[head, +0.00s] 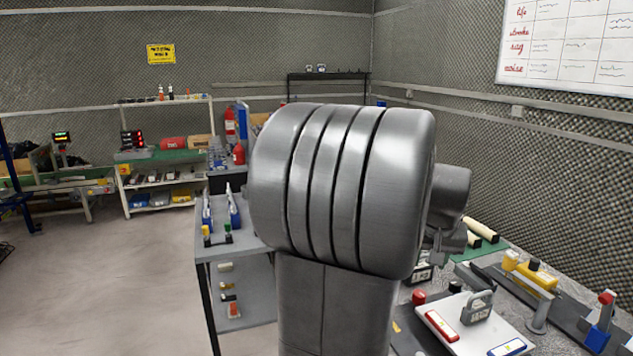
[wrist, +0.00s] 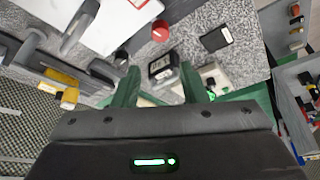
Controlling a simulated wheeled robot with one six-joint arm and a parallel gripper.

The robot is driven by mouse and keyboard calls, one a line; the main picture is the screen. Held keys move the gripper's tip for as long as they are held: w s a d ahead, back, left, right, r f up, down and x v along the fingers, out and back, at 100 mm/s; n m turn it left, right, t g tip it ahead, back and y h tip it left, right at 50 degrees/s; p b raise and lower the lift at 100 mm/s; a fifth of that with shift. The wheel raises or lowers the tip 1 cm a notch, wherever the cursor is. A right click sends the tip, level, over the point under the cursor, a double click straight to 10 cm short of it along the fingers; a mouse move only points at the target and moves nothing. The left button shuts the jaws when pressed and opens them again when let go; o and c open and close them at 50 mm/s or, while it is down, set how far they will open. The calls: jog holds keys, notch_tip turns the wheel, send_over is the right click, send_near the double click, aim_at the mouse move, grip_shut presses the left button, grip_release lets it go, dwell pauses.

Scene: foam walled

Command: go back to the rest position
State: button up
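In the wrist view my gripper (wrist: 161,76) shows two green fingers standing well apart. It is open, and nothing is seen clamped between them. A small dark box with a pale display face (wrist: 163,67) appears in the gap, seemingly on the bench beyond the fingertips. In the head view my large grey arm link fills the middle and hides most of the gripper, so its height above the bench cannot be told.
The grey bench (head: 572,322) on the right holds a white board (head: 478,335) with a red and a blue handle, a yellow tool (head: 536,275) and a red-topped blue clamp (head: 601,322). A grey shelf cart (head: 240,247) stands left of my arm. Floor at left (head: 110,275) is clear.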

jog(key=x, duration=1.4)
jog(key=shift+s+f, duration=0.1)
jog(key=shift+f, duration=0.15)
jog(key=shift+a+m+h+b, duration=0.1)
jog(key=shift+m+h+b, duration=0.25)
jog(key=shift+m, duration=0.25)
jog(key=w+v, duration=0.1)
jog(key=v, duration=1.3)
jog(key=n+g+y, duration=0.2)
jog(key=n+y, duration=0.2)
jog(key=n, duration=0.7)
send_over(420, 293)
jog(key=s+d, duration=0.3)
jog(key=shift+w+d+n+y, duration=0.15)
jog(key=shift+d+n+y, duration=0.2)
jog(key=shift+n, duration=0.7)
jog(key=shift+w+d+n+y, duration=0.2)
jog(key=shift+d+n, duration=0.2)
jog(key=shift+n, duration=0.65)
